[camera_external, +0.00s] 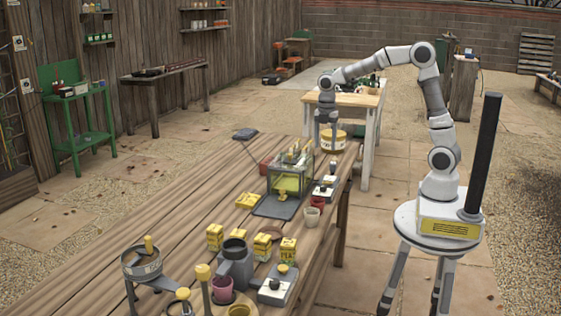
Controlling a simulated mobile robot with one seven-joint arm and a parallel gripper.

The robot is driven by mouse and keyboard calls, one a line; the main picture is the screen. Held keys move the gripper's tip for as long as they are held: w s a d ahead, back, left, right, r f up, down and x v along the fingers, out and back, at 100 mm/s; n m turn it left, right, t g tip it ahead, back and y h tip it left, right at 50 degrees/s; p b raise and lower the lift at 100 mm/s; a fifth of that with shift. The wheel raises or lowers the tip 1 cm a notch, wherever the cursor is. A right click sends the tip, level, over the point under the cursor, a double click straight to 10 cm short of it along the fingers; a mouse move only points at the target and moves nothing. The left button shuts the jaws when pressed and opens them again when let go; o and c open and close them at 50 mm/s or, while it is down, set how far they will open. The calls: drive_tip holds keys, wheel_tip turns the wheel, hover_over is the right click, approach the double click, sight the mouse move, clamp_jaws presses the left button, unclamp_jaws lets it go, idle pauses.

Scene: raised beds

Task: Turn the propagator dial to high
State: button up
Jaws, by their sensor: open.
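A clear box with yellow-green contents, which looks like the propagator (283,186), stands towards the far end of the long wooden table. A small pale control box with a dark knob (324,187) sits just right of it. Another grey control box (277,288) with a yellow-topped knob is at the near end. I cannot tell which carries the propagator dial, and no dial markings are readable. My gripper (326,141) is open, pointing down at the table's far end, beside or over a round yellow-banded tub (340,145). It is beyond both control boxes.
Yellow packets (263,246), a grey canister (235,263), small pots (312,217) and a dark mat (277,207) crowd the table's right side. A sieve on a stand (141,264) is at the near left. The table's left half (150,215) is mostly clear.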

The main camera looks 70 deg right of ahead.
sight(323, 185)
wheel_tip(323, 185, down, 17)
drive_tip(key=b, duration=0.3)
drive_tip(key=shift+b, duration=0.3)
drive_tip(key=shift+r, duration=0.1)
clamp_jaws()
